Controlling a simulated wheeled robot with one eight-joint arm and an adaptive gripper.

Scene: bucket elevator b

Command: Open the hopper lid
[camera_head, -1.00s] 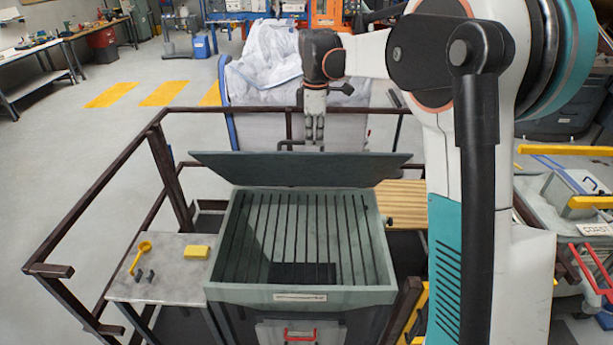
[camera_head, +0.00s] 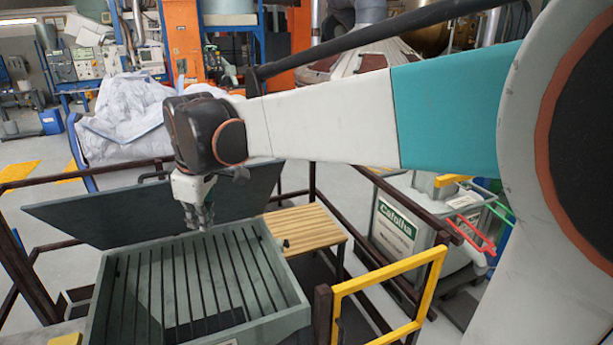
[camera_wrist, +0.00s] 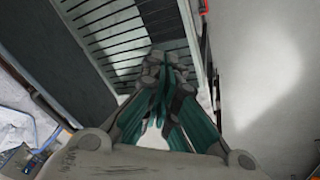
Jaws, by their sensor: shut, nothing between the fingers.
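The hopper (camera_head: 283,292) is a grey-green box with a slatted grate across its open top, at the lower left of the head view. Its lid (camera_head: 110,212) is a dark grey panel standing raised along the hopper's back edge, so the grate is uncovered. My gripper (camera_head: 201,224) points down near the lid's right part, over the back of the hopper; its fingers are closed and empty. I cannot tell whether it touches the lid. In the wrist view, the closed fingers (camera_wrist: 163,68) overlap the grate (camera_wrist: 125,28), with the lid (camera_wrist: 45,62) to the left.
Dark railings surround the hopper. A yellow rail (camera_head: 388,287) stands at its right front, and a wooden slatted platform (camera_head: 305,238) lies to its right. A white bag (camera_head: 125,118) is behind the lid. A bin labelled Cafolha (camera_head: 395,232) stands farther right.

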